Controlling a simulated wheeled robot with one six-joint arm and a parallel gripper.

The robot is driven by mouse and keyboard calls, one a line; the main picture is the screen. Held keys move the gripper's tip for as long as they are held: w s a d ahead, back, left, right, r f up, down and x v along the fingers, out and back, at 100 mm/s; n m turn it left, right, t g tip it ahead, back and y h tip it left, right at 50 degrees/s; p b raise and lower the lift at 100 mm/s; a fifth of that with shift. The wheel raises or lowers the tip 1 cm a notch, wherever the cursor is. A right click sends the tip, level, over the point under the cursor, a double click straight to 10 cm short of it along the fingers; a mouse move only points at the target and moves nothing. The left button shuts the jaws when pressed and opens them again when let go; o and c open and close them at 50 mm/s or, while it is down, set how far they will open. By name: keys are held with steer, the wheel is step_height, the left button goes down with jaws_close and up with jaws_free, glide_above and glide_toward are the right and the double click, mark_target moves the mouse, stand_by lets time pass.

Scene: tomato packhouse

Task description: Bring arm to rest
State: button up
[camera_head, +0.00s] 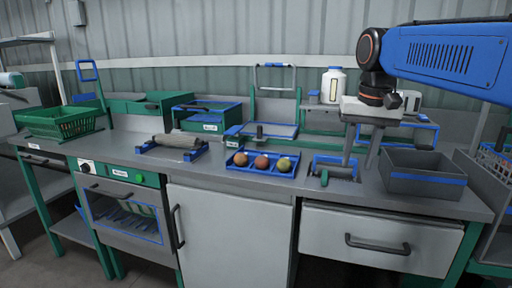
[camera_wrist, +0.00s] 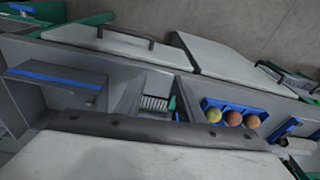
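My arm (camera_head: 440,58) reaches in from the right in the head view, its blue link extended over the bench. My gripper (camera_head: 360,160) hangs from it, pointing down, with its two fingers apart. Nothing shows between them. It hangs in front of or above a blue-edged holder (camera_head: 335,161) with a green-handled item; the exact height is hard to tell. In the wrist view, the pale gripper housing fills the bottom and the fingertips cannot be made out.
A blue tray (camera_head: 263,171) with three tomatoes sits left of the gripper; it also shows in the wrist view (camera_wrist: 209,103). A grey bin (camera_head: 425,188) stands close on the right. A white bottle (camera_head: 333,86) stands behind. A green basket (camera_head: 60,130) is far left.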

steer(key=s+d+f+n+t, duration=0.2)
steer(key=s+d+f+t, duration=0.1)
steer(key=s+f, duration=1.7)
step_height(320, 180, down, 4)
steer(key=shift+s+r, duration=0.1)
steer(key=shift+s, duration=0.3)
steer(key=shift+d, duration=0.1)
